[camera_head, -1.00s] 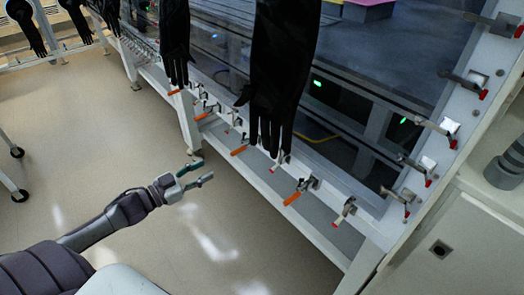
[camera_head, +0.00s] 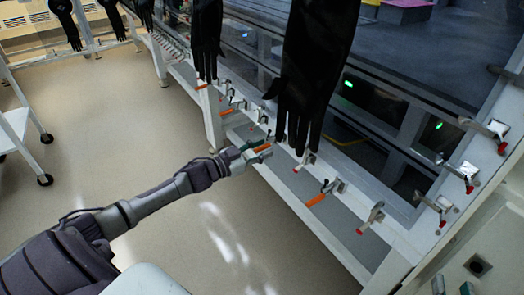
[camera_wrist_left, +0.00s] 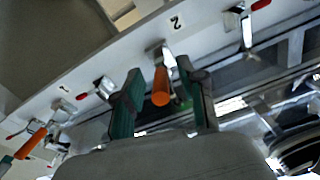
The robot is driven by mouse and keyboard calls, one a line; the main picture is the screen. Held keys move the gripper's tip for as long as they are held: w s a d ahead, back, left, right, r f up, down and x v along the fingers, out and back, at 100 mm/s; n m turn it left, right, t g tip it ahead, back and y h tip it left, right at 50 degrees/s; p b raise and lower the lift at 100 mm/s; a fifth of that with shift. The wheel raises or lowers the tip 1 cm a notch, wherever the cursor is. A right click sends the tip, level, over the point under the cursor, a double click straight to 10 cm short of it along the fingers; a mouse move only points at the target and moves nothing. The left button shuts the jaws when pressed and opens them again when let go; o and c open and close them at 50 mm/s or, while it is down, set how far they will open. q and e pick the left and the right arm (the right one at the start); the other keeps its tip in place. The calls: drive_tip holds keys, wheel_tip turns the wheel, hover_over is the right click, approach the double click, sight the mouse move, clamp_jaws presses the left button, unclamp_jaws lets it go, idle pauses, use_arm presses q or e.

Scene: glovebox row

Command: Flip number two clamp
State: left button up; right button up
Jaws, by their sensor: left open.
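The number two clamp (camera_wrist_left: 161,84) has an orange handle and a metal base under a printed "2" label (camera_wrist_left: 176,22) on the white frame. In the left wrist view the handle lies between the two green-padded fingers of my left gripper (camera_wrist_left: 160,72), which is open with a gap on both sides. In the head view my left gripper (camera_head: 257,149) is at the lower frame rail, and the orange handle (camera_head: 263,147) shows at its fingers. Whether a finger touches the handle cannot be told. My right gripper is not in view.
More clamps line the rail: an orange-handled one (camera_head: 316,200) and a red-tipped one (camera_head: 372,217) to the right. Black gloves (camera_head: 315,80) hang above the rail close to my gripper. The floor (camera_head: 120,150) to the left is clear; a white cart (camera_head: 22,125) stands far left.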

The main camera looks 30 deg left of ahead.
use_arm(q)
drive_tip(key=shift+w, duration=0.2)
clamp_jaws()
idle(0.3)
